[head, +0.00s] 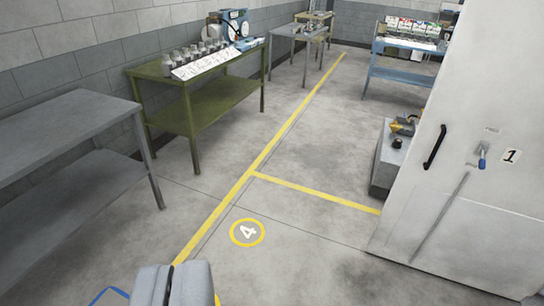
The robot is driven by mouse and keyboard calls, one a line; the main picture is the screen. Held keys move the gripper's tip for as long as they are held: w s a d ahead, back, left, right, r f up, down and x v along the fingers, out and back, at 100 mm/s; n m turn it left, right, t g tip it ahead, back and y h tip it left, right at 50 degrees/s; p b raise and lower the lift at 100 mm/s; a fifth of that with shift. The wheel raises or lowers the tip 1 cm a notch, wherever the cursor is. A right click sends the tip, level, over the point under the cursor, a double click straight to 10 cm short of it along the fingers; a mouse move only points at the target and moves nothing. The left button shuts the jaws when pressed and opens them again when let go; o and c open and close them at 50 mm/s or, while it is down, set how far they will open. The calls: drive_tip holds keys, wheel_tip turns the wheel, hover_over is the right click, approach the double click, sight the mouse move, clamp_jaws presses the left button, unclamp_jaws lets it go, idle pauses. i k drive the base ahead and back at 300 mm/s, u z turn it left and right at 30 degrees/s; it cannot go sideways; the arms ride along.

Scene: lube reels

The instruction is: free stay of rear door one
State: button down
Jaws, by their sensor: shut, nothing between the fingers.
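A light grey door panel (455,225) marked with a "1" label (511,156) stands at the right of the view. It has a black bar handle (434,147) and a small blue-gripped fitting (482,155) beside the label. A thin grey rod-like line (438,218), possibly the stay, slants down the panel's face; I cannot tell how its ends are fixed. My gripper (173,272) shows at the bottom edge, left of centre. It is shut and empty, well apart from the door, with its lower part cut off by the frame.
A low grey block (389,160) stands beside the door. A blue cart (400,76) is behind. The floor with yellow lines and a "4" circle (247,232) is clear.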

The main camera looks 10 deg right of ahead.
sight(482, 165)
drive_tip(key=z, duration=0.1)
drive_tip(key=i, duration=6.2)
drive_tip(key=z, duration=4.05)
